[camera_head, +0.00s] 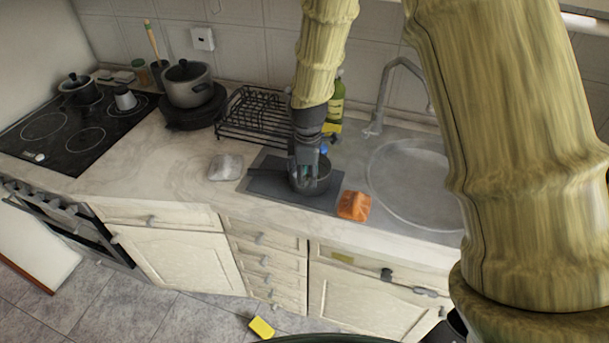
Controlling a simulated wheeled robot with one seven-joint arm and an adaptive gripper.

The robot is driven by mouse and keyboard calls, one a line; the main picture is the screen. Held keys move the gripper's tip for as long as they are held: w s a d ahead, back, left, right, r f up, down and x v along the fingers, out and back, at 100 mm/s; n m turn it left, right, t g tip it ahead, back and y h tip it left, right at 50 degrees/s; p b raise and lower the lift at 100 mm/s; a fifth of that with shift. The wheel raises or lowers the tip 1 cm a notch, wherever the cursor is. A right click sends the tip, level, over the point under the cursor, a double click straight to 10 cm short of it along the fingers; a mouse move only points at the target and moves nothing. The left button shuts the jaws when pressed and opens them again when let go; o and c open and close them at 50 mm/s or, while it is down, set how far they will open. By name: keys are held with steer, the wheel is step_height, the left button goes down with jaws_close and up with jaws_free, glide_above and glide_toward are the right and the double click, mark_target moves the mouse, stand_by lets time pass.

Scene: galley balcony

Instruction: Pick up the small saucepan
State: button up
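A small dark saucepan (320,184) sits on a dark flat mat or board (325,205) on the counter, left of the round sink. What looks like its handle (268,174) points left. My gripper (303,181) points down at the saucepan, and its fingers overlap the pan's left side in the view. The gripper and wrist hide part of the pan. I cannot tell whether the fingers are open, shut or touching the rim.
A black dish rack (250,118), green bottle (337,98) and tap (379,100) stand behind. Pots (188,86) stand farther left. A yellow sponge (262,327) lies on the floor.

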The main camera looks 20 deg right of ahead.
mark_target(308, 190)
steer(key=shift+s+f+p, duration=0.15)
steer(key=shift+f+p, duration=0.8)
steer(key=shift+f, duration=1.6)
jaws_close()
